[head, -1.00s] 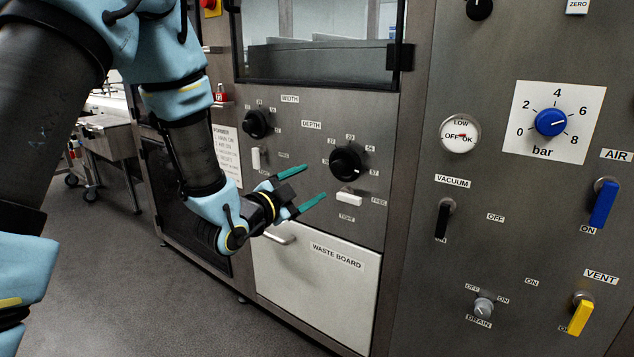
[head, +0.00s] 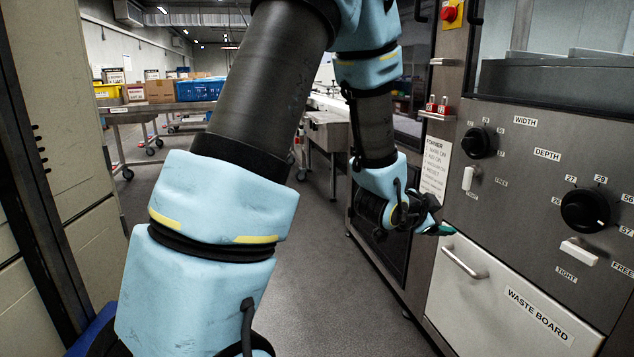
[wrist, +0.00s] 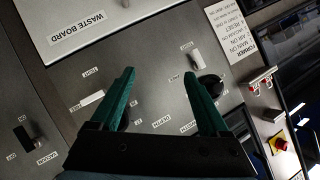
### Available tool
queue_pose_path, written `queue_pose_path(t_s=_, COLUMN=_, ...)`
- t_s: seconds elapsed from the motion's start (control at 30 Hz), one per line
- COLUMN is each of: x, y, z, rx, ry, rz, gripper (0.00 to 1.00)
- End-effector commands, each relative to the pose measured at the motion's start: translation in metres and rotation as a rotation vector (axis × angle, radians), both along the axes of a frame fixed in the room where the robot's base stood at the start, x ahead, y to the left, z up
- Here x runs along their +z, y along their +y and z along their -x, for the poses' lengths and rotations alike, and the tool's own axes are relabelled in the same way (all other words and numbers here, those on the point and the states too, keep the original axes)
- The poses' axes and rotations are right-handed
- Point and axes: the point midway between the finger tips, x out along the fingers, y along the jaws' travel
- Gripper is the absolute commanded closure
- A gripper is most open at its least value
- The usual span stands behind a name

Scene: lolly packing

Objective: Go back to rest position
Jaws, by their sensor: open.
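My gripper (head: 442,229) is in the head view, in front of the steel machine and just above the waste board drawer's handle. Its teal fingers are mostly foreshortened there. In the wrist view my gripper (wrist: 163,95) shows two teal fingers spread apart with nothing between them. The machine panel lies beyond the fingers. My arm is bent, with the upper links in the middle of the head view and the forearm hanging down to the gripper.
The waste board drawer (head: 480,300) is shut. Width knob (head: 478,142) and depth knob (head: 586,210) stick out of the panel. A red switch (head: 449,13) is above. Grey floor (head: 310,290) is clear between the machine and the left cabinet (head: 50,120). Carts with boxes stand behind.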

Motion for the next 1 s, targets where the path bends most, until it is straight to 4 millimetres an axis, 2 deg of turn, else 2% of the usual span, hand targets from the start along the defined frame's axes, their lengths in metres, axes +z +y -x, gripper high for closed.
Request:
queue_pose_path(t_s=0.03, x=-0.004, y=0.037, z=-0.015, rx=0.107, ry=0.077, rz=-0.037, gripper=0.21)
queue_pose_path(t_s=0.1, x=-0.013, y=0.086, z=-0.026, rx=0.255, ry=0.2, rz=-0.083, gripper=0.21)
queue_pose_path(t_s=0.17, x=-0.02, y=0.13, z=-0.028, rx=0.389, ry=0.312, rz=-0.115, gripper=0.21)
queue_pose_path(t_s=0.2, x=-0.024, y=0.158, z=-0.025, rx=0.477, ry=0.386, rz=-0.131, gripper=0.21)
queue_pose_path(t_s=0.3, x=-0.032, y=0.222, z=-0.008, rx=0.691, ry=0.572, rz=-0.155, gripper=0.21)
queue_pose_path(t_s=0.4, x=-0.037, y=0.27, z=0.017, rx=0.87, ry=0.734, rz=-0.161, gripper=0.21)
queue_pose_path(t_s=0.5, x=-0.037, y=0.304, z=0.045, rx=1.02, ry=0.875, rz=-0.156, gripper=0.21)
queue_pose_path(t_s=0.7, x=-0.033, y=0.35, z=0.106, rx=1.275, ry=1.132, rz=-0.131, gripper=0.21)
queue_pose_path(t_s=0.73, x=-0.019, y=0.348, z=0.105, rx=1.268, ry=1.128, rz=-0.135, gripper=0.21)
queue_pose_path(t_s=1.0, x=0.039, y=0.346, z=0.103, rx=1.257, ry=1.122, rz=-0.14, gripper=0.21)
